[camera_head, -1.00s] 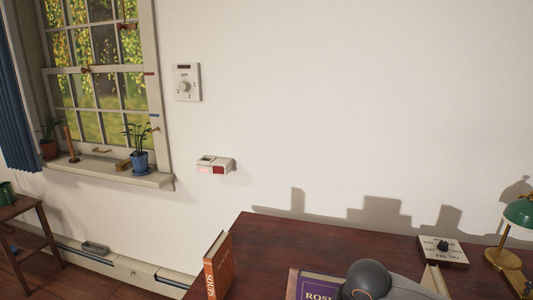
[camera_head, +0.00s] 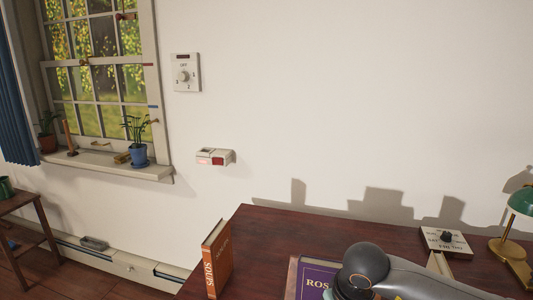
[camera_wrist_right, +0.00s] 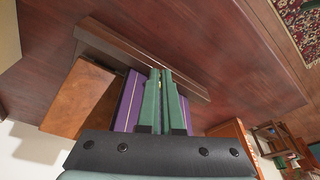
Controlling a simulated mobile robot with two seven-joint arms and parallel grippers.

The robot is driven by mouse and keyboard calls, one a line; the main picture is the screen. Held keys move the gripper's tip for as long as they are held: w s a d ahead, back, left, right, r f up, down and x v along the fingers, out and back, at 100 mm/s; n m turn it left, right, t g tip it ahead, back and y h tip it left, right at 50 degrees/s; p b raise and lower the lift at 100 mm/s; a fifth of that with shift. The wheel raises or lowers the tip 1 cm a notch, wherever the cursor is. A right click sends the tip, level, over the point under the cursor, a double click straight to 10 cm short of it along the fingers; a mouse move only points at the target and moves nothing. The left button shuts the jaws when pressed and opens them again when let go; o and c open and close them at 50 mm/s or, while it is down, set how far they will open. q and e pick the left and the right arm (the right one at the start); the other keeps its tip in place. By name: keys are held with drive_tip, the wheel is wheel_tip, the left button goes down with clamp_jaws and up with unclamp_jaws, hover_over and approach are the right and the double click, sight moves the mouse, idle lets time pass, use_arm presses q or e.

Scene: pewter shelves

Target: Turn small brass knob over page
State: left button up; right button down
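I cannot make out a small brass knob for certain. A white plate with day lettering (camera_head: 435,243) lies at the back right of the desk in the head view, with a small dark knob (camera_head: 446,237) on it. A pale wall dial (camera_head: 184,76) marked OFF hangs beside the window. My right arm (camera_head: 363,265) reaches in from the right over the purple book (camera_head: 312,279); its fingertips are hidden there. My left gripper is out of view.
An orange book (camera_head: 217,262) stands at the dark desk's (camera_head: 275,222) left end. A green lamp (camera_head: 522,202) stands at the right. A small box with a red patch (camera_head: 215,157) is on the wall. The back middle of the desk is clear.

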drive_tip(key=shift+a, duration=0.15)
use_arm(q)
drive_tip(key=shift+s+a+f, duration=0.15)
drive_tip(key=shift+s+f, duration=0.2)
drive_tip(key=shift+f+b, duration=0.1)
drive_tip(key=shift+b, duration=0.2)
use_arm(e)
drive_tip(key=shift+s, duration=0.35)
use_arm(q)
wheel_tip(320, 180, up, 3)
drive_tip(key=p, duration=0.3)
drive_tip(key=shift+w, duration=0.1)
use_arm(e)
wheel_tip(320, 180, up, 6)
